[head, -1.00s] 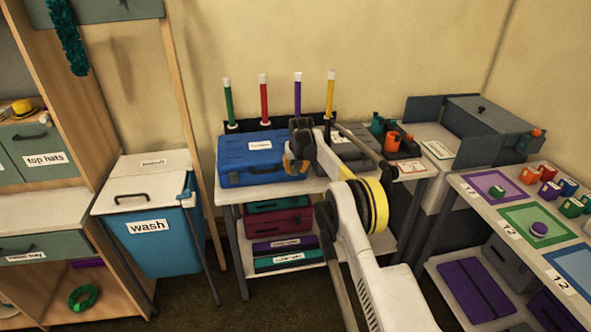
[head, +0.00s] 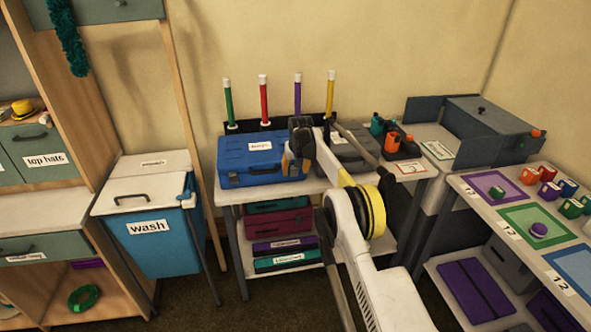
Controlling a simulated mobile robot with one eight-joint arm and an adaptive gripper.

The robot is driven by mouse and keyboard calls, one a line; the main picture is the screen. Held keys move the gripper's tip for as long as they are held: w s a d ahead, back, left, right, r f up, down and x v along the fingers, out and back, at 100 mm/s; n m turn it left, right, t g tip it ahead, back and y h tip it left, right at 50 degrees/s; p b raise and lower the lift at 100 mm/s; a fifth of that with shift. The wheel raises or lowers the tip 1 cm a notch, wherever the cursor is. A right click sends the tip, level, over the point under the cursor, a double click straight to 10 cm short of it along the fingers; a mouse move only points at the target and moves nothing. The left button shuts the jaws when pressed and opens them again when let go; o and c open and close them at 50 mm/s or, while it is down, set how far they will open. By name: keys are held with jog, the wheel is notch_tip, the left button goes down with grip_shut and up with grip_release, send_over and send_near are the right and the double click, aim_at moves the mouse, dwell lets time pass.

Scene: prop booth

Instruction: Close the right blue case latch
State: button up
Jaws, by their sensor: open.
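The blue case (head: 243,164) lies shut-looking on the table's upper shelf, with a white label on its lid and a dark handle on its front. Its right end is partly covered by my gripper (head: 292,170), which is at the case's front right corner. The right latch is hidden behind my gripper, so I cannot tell how it stands. My gripper is open; whether it touches the case cannot be made out.
A grey case (head: 352,158) sits just right, behind my arm. Upright colored wands (head: 264,102) stand behind the blue case. Several cases (head: 280,222) fill the lower shelf. A wash bin (head: 158,240) stands left.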

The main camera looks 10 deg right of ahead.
jog(key=v, duration=1.2)
jog(key=s+r+t, duration=0.1)
jog(key=s+r, duration=0.9)
jog(key=s, duration=0.2)
jog(key=s+r, duration=0.9)
jog(key=s, duration=0.4)
jog(key=s+f+t, duration=0.1)
jog(key=s+f, duration=0.3)
jog(key=s, duration=1)
jog(key=s+f, duration=0.4)
jog(key=s, duration=1)
jog(key=shift+f+t, duration=0.2)
jog(key=shift+t, duration=0.2)
